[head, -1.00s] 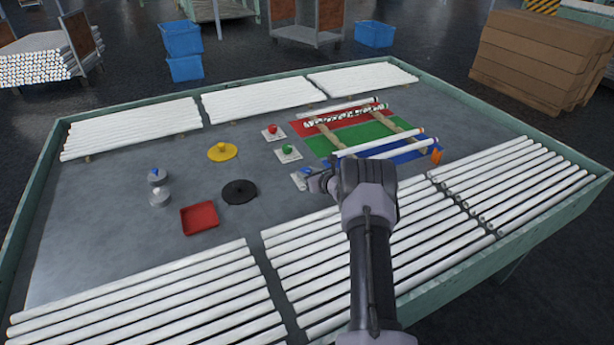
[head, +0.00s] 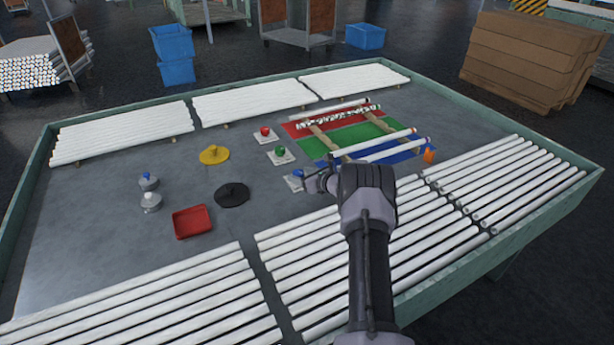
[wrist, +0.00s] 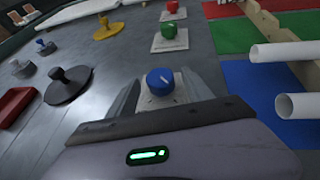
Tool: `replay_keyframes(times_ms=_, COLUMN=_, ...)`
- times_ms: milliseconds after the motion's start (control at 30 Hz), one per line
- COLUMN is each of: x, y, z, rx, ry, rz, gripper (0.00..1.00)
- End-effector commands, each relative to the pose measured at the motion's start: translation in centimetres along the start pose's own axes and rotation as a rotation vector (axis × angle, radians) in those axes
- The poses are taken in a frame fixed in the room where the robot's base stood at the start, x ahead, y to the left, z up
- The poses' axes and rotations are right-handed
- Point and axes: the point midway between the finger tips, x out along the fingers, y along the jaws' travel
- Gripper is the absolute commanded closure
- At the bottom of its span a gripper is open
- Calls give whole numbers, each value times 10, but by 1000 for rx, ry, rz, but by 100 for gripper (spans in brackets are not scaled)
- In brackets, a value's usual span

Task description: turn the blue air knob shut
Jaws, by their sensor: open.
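The blue air knob (wrist: 160,82) sits on a pale square plate (wrist: 160,99) on the grey table. A white mark shows on its top. In the wrist view it lies ahead of my gripper (wrist: 161,88), between the lines of the two open fingers. The fingers appear spread either side of the knob; I cannot tell whether they touch it. In the head view the knob (head: 298,174) shows just left of my gripper (head: 314,181), partly hidden by it.
A green knob (wrist: 168,31) and a red knob (wrist: 172,7) stand on similar plates beyond. White tubes (wrist: 284,51) lie on a rack to the right over coloured zones. A black disc with a post (wrist: 68,86) and a red tray (head: 192,222) are to the left.

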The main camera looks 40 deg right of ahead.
Motion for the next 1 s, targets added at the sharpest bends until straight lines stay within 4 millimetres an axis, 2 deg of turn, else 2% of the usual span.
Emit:
replay_keyframes(times_ms=167, x=-39, y=-2, z=6, rx=5, ry=1, rz=-3, gripper=41)
replay_keyframes(times_ms=400, x=-116, y=-1, z=6, rx=4, ry=0, rz=-3, gripper=41)
replay_keyframes(times_ms=533, x=-148, y=-1, z=4, rx=3, ry=-1, rz=-3, gripper=41)
replay_keyframes(times_ms=700, x=-168, y=0, z=2, rx=1, ry=0, rz=-1, gripper=41)
replay_keyframes(times_ms=1000, x=-171, y=0, z=1, rx=0, ry=-1, rz=-1, gripper=41)
